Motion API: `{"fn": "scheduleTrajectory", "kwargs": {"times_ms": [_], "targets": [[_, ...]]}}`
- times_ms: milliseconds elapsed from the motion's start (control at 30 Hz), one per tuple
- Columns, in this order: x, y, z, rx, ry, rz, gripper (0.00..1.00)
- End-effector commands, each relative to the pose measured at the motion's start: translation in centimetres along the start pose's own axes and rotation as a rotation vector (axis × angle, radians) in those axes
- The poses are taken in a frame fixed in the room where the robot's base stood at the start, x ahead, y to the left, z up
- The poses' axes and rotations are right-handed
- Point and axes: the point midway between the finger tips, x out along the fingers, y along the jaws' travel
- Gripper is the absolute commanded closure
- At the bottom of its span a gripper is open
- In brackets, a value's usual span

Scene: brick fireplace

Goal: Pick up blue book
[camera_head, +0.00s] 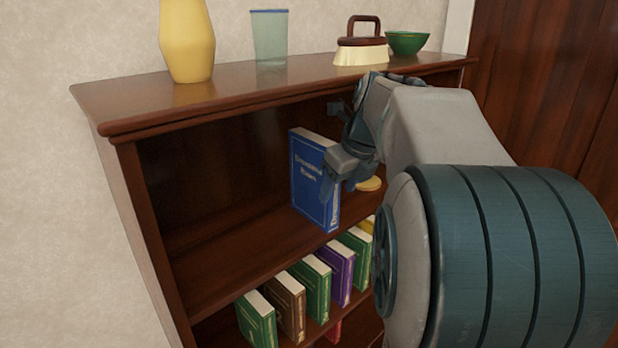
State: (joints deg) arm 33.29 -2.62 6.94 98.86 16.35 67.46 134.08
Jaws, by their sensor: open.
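A blue book (313,182) stands upright on the upper inner shelf of a dark wooden bookcase, its cover with pale lettering facing left. My gripper (340,152) is at the right side of the book, level with its upper half. One finger overlaps the book's right edge in the picture; I cannot tell whether it touches. The gripper is open, and its far finger is partly hidden by my arm.
A small yellow object (371,184) lies right of the book. Several books (316,290) stand below. The shelf left of the blue book is clear.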

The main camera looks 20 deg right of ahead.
Motion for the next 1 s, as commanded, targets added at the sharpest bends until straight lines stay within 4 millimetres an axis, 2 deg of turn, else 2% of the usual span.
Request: {"fn": "scheduleTrajectory", "kwargs": {"times_ms": [100,233,1000], "targets": [[1.9,0.0,-0.1,0.001,0.002,0.002,0.45],[3.0,0.0,-0.1,0.0,0.0,0.0,0.45],[3.6,0.0,-0.2,0.001,-0.001,0.0,0.45]]}}
